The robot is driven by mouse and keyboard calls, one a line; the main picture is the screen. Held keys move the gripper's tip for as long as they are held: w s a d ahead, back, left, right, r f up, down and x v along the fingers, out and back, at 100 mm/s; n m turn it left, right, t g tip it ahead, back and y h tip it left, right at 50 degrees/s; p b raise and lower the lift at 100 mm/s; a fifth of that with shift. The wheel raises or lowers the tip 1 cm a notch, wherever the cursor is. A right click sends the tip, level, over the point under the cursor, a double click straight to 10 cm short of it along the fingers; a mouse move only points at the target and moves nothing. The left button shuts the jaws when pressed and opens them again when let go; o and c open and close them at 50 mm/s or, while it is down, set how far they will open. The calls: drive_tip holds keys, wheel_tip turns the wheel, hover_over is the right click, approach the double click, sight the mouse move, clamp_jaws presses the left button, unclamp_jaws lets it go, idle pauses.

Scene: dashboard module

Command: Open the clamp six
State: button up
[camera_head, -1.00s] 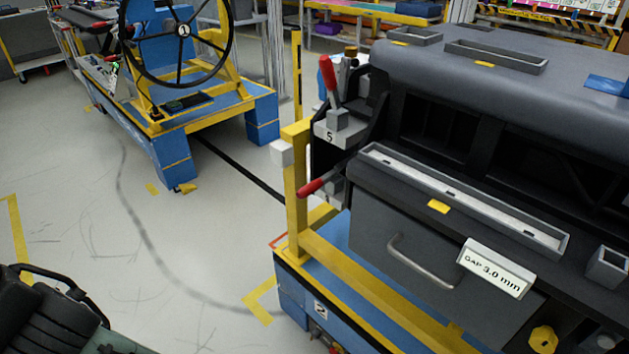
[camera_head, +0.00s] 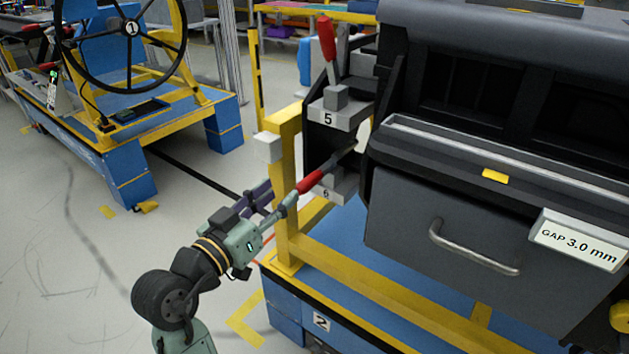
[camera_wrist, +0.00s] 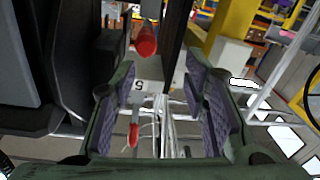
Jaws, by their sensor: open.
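Clamp six has a red handle (camera_head: 311,181) that slopes down and left from its grey block (camera_head: 335,190), marked 6, on the dashboard stand. My gripper (camera_head: 279,194) is open and empty, with its fingertips beside the free end of this handle. In the wrist view, my gripper (camera_wrist: 160,82) shows its two purple-padded fingers spread apart. The handle's red end (camera_wrist: 147,40) points toward the camera, above the space between the fingers. Whether a finger touches it I cannot tell. Clamp five (camera_head: 328,118), with an upright red handle (camera_head: 327,38), sits just above clamp six.
A yellow post (camera_head: 287,180) stands close behind my fingers. The dark dashboard module (camera_head: 400,220) with a metal pull handle (camera_head: 470,250) fills the right. A blue and yellow cart with a steering wheel (camera_head: 131,28) stands back left. The floor at left is clear.

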sight(318, 175)
drive_tip(key=shift+m+g+h, duration=0.3)
drive_tip(key=p+x, duration=0.1)
drive_tip(key=x, duration=0.2)
drive_tip(key=p+x, duration=0.1)
drive_tip(key=x, duration=0.3)
drive_tip(key=s+d+p+x, duration=0.1)
drive_tip(key=x, duration=0.3)
drive_tip(key=shift+w+d+f, duration=0.15)
drive_tip(key=shift+f, duration=0.25)
clamp_jaws()
